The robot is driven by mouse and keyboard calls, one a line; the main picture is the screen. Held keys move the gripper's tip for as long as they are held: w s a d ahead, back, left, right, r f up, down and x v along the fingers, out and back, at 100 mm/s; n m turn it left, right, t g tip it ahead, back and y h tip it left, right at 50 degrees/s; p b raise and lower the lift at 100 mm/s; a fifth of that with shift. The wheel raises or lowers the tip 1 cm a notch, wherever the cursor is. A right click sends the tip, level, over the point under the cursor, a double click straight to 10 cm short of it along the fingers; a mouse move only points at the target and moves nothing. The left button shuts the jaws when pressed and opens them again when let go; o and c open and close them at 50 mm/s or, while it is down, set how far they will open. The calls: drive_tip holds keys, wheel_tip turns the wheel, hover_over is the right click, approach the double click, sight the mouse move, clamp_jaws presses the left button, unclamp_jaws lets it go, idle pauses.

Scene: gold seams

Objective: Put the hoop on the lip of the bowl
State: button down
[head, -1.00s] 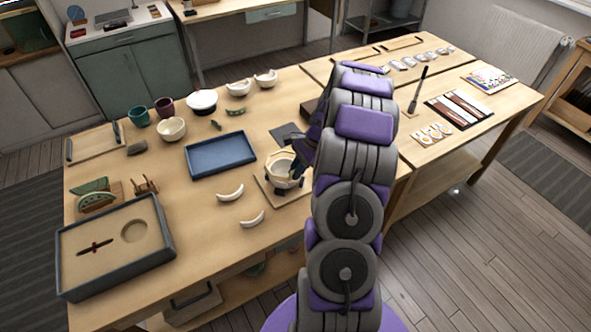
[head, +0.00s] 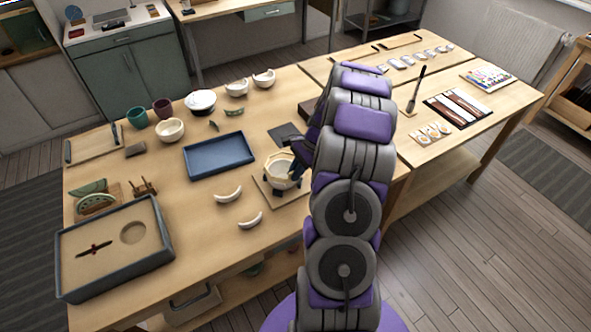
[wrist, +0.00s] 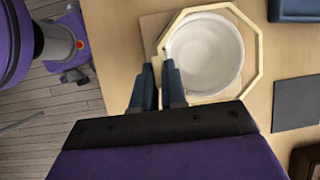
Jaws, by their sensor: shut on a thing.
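The bowl (wrist: 206,52) is white and round inside. It stands on a square wooden board (head: 262,190), and in the head view the bowl (head: 281,180) is partly hidden by the hoop and my arm. The hoop (wrist: 257,52) is a pale octagonal ring. In the wrist view it surrounds the bowl's rim, with a wider gap on the right than on the left. I cannot tell whether it touches the lip. My gripper (wrist: 162,64) is shut on the near left side of the hoop; it also shows in the head view (head: 294,160).
A blue tray (head: 218,155) lies behind and left of the bowl. Two curved white pieces (head: 228,194) lie to its left. A dark flat square (wrist: 297,103) lies to the right in the wrist view. A large grey-rimmed tray (head: 115,245) stands at the front left.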

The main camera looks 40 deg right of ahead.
drive_tip(key=shift+a+r, duration=0.1)
drive_tip(key=shift+a, duration=0.3)
drive_tip(key=shift+d+f+p, duration=0.25)
drive_tip(key=shift+d+p, duration=0.1)
drive_tip(key=shift+a+f+p, duration=0.1)
drive_tip(key=shift+a+p, duration=0.1)
drive_tip(key=shift+p, duration=0.35)
idle(0.6)
drive_tip(key=shift+f+p, duration=0.5)
drive_tip(key=shift+f, duration=0.05)
idle(1.2)
drive_tip(key=shift+r, duration=0.15)
drive_tip(key=shift+r+p, duration=1.45)
drive_tip(key=shift+r, duration=0.05)
drive_tip(key=shift+f, duration=0.2)
drive_tip(key=shift+f, duration=0.45)
